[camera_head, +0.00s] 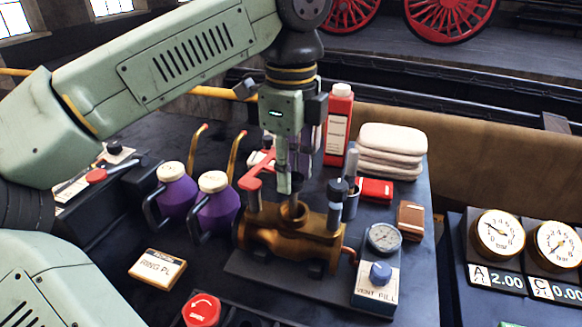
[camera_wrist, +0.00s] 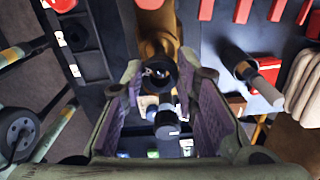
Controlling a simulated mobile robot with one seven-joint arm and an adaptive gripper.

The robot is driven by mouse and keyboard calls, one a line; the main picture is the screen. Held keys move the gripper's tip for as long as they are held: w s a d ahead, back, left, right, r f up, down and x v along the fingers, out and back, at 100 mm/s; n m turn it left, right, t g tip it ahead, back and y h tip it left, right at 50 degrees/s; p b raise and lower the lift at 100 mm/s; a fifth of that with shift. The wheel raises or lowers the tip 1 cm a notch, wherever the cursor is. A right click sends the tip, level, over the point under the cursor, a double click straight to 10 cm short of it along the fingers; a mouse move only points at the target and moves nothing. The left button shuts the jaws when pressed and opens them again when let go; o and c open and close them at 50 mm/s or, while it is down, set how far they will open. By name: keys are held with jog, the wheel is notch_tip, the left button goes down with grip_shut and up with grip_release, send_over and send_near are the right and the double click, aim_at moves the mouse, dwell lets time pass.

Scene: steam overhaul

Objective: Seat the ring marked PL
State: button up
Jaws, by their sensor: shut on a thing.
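My gripper (camera_head: 291,184) points down just above the brass valve body (camera_head: 290,238), over its round top opening (camera_head: 296,212). In the wrist view, the padded fingers (camera_wrist: 167,76) stand on either side of a dark ring (camera_wrist: 158,76), with the brass body (camera_wrist: 160,42) behind it. The gripper is shut on what looks like this dark ring, though the contact is hard to see. No PL mark is readable on it. A tan box labelled RING PL (camera_head: 158,268) lies on the bench at the front left.
A red handle (camera_head: 256,168) and upright posts stand close around the opening. A pressure gauge (camera_head: 383,237) and a vent box (camera_head: 377,290) are at right. Purple jugs (camera_head: 216,203) stand at left. A red bottle (camera_head: 338,125) and folded cloths (camera_head: 390,150) are behind.

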aim_at(291, 215)
jog(key=shift+f, duration=0.1)
jog(key=shift+f+b, duration=0.6)
jog(key=shift+f, duration=0.05)
jog(key=shift+f, duration=0.2)
jog(key=shift+f+b, duration=0.4)
jog(key=shift+b, duration=0.1)
jog(key=shift+f+b, duration=0.3)
dwell(0.3)
jog(key=shift+f+b, duration=0.35)
jog(key=shift+f, duration=0.15)
jog(key=shift+f, duration=0.1)
jog(key=shift+f+b, duration=0.6)
dwell(0.3)
